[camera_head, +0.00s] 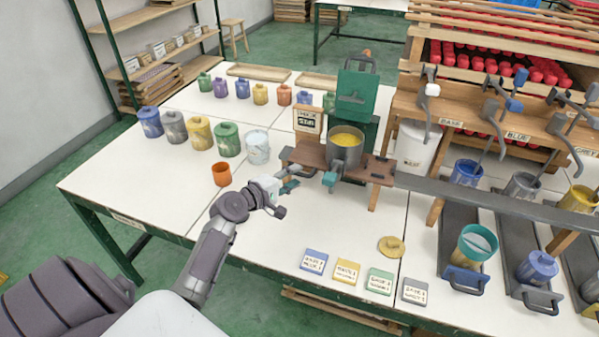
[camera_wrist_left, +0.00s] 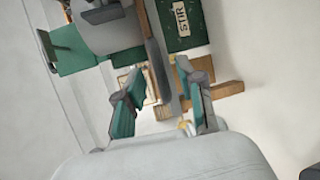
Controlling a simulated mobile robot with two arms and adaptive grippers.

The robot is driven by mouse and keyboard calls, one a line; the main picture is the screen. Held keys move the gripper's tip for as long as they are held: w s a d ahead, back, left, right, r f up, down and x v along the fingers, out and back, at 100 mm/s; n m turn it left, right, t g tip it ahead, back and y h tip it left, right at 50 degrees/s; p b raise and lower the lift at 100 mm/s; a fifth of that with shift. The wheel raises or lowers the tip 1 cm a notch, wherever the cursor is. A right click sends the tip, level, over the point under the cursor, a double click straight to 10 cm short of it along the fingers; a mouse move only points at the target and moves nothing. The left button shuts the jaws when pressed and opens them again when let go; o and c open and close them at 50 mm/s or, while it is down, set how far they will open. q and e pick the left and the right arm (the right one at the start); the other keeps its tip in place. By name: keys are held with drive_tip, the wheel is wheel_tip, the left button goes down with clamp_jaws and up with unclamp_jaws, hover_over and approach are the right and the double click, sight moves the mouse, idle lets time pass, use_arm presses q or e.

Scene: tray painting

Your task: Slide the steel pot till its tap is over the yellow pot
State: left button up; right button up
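The steel pot (camera_head: 345,148), with yellow paint in it, stands upright on a small wooden bench (camera_head: 373,168). A teal-and-grey fitting at its lower front, probably its tap (camera_head: 331,179), hangs past the bench's front edge. Yellow pots show in the left row (camera_head: 200,132), in the back row (camera_head: 260,94) and at the right (camera_head: 578,198); I cannot tell which is meant. None shows directly under the tap. My left gripper (camera_head: 289,186) is just left of the tap, apart from the pot. In the left wrist view its teal fingers (camera_wrist_left: 164,118) are spread, with nothing held. My right gripper is not seen.
An orange cup (camera_head: 221,174) stands left of my left gripper. A round yellow lid (camera_head: 391,246) and several labelled cards (camera_head: 347,271) lie at the front of the table. A green stand (camera_head: 357,95) rises behind the pot. A rack with hooks (camera_head: 500,110) fills the right.

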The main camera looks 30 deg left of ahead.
use_arm(q)
drive_tip(key=shift+x, duration=1.4)
drive_tip(key=shift+c, duration=0.2)
clamp_jaws()
